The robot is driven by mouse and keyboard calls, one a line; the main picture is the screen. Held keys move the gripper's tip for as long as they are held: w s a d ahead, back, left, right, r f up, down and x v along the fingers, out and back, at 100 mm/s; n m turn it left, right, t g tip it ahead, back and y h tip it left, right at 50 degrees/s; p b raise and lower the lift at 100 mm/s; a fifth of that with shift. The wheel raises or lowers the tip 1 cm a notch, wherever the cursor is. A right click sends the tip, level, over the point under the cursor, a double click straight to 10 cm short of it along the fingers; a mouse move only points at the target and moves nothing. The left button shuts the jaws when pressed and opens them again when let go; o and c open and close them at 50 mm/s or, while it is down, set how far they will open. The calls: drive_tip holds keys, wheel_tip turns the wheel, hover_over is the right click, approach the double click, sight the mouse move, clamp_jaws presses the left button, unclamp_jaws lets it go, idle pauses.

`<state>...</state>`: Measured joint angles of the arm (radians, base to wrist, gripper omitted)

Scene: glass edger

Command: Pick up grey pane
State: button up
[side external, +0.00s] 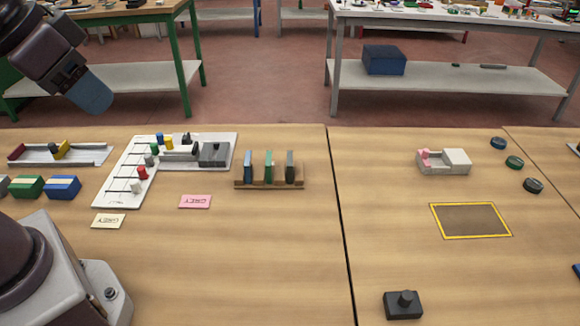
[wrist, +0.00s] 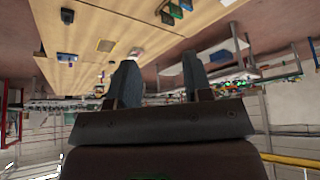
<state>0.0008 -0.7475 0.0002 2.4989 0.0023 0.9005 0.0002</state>
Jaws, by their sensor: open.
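The grey pane (side external: 290,167) stands upright at the right end of a wooden rack (side external: 270,185) on the table in the side view. A green pane (side external: 268,166) and a blue pane (side external: 248,167) stand in the same rack to its left. My gripper (side external: 92,98) is raised at the upper left, well away from the rack. In the wrist view my gripper (wrist: 160,80) shows two fingers spread apart with nothing between them. That view is tilted, and I cannot pick out the grey pane in it with certainty.
A white board (side external: 125,185) with coloured pegs lies left of the rack. A pink card (side external: 195,201) and a cream card (side external: 108,221) lie in front. At right are a pale machine (side external: 444,161), a yellow-edged mat (side external: 470,220) and a black button box (side external: 403,305). The table's middle front is clear.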

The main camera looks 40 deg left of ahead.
drive_tip(key=w+f+m+g+y, duration=0.2)
drive_tip(key=w+f+m+y, duration=0.35)
drive_tip(key=w, duration=0.35)
drive_tip(key=w+f+m+g+y, duration=0.2)
drive_tip(key=w+f+m+y, duration=0.2)
drive_tip(key=w+f+m, duration=0.4)
drive_tip(key=m+t+y, duration=0.3)
drive_tip(key=m+t, duration=0.8)
drive_tip(key=m, duration=0.2)
approach(290, 158)
drive_tip(key=v, duration=0.2)
drive_tip(key=shift+s+d+f, duration=0.15)
drive_tip(key=shift+d+f, duration=0.1)
drive_tip(key=shift+d, duration=0.15)
drive_tip(key=shift+w+a+m, duration=0.15)
drive_tip(key=shift+w+m, duration=0.1)
drive_tip(key=x, duration=0.6)
drive_tip(key=shift+w+a, duration=0.2)
drive_tip(key=shift+a, duration=0.05)
drive_tip(key=shift+x, duration=2.85)
drive_tip(key=shift+s+a+r, duration=0.1)
drive_tip(key=shift+s+a, duration=0.05)
drive_tip(key=shift+s, duration=0.05)
clamp_jaws()
